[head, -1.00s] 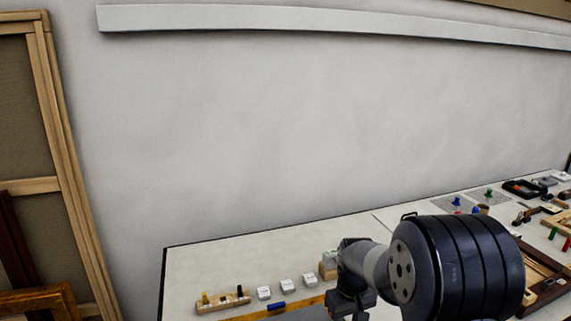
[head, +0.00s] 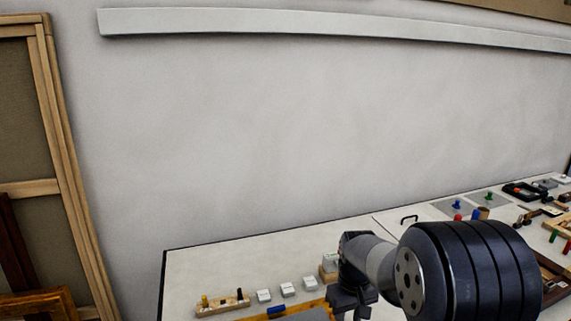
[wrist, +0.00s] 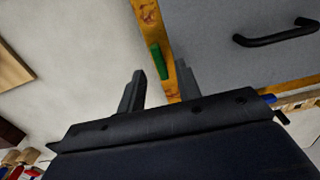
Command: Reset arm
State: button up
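My gripper (wrist: 162,78) shows in the wrist view with its two dark fingers apart and nothing held between them. A small green piece (wrist: 158,61) lies beyond the fingertips, on or against a worn wooden strip (wrist: 148,20). In the head view my arm is at the lower right, over the table's front part. The gripper cannot be made out in that view.
The white table (head: 230,265) carries a wooden block with pegs (head: 222,302), several small white boxes (head: 287,290) and a blue piece (head: 277,312). Tools and trays crowd its right end. A black handle (wrist: 277,32) sits on a grey panel (wrist: 235,65). Framed canvases (head: 62,130) stand left.

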notch_tip(320, 180, down, 2)
jog(key=shift+f, duration=0.25)
jog(key=n, duration=0.5)
jog(key=shift+p, duration=0.3)
jog(key=shift+n, duration=2.3)
